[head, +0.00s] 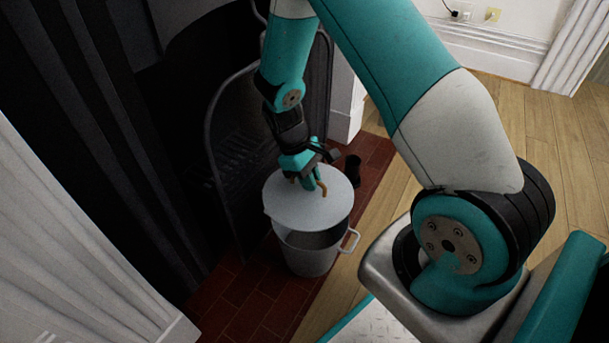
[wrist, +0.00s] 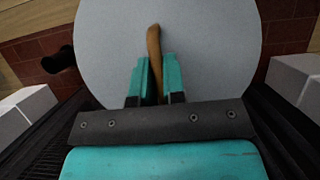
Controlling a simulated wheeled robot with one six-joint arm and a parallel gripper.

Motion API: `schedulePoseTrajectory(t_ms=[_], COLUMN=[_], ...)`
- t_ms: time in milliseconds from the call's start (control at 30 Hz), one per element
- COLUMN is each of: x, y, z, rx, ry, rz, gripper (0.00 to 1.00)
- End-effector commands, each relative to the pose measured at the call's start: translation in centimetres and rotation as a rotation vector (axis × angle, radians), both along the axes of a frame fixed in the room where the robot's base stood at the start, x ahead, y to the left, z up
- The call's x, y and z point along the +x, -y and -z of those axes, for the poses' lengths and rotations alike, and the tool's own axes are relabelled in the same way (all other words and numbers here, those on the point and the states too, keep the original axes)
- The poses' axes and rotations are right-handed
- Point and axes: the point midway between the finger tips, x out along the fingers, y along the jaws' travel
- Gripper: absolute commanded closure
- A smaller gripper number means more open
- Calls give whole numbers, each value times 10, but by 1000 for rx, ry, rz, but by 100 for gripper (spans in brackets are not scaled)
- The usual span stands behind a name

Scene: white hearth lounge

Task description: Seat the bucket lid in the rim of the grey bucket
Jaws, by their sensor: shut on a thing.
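The bucket lid (head: 290,208) is a round, light grey disc with a brown handle (wrist: 154,45) on top. My gripper (head: 309,184) is shut on that handle; in the wrist view the two teal fingers (wrist: 156,80) close on it from both sides. The lid (wrist: 105,40) fills much of the wrist view. The grey bucket (head: 309,256) stands upright below the lid in the head view, with a side handle (head: 350,241) at its right. The lid covers the bucket's far part, and its front opening shows beneath the lid's near edge. The lid is above the rim, not in it.
The bucket stands on a red brick hearth (head: 228,297) before a black fireplace grate (head: 240,150). A small dark object (head: 352,170) stands right of the lid.

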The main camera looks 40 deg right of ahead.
Motion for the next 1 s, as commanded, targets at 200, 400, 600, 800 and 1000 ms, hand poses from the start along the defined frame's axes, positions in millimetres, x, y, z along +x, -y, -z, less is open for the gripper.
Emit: schedulePoseTrajectory(t_ms=[200,400,600,800,1000], x=[-2,-3,-3,-2,-2], y=[9,10,9,8,8], z=[9,24,39,54,68], rx=[-1,-1,-1,-1,-1], ry=[0,0,0,0,0], rz=[18,21,20,18,17], gripper=[100,100,100,100,100])
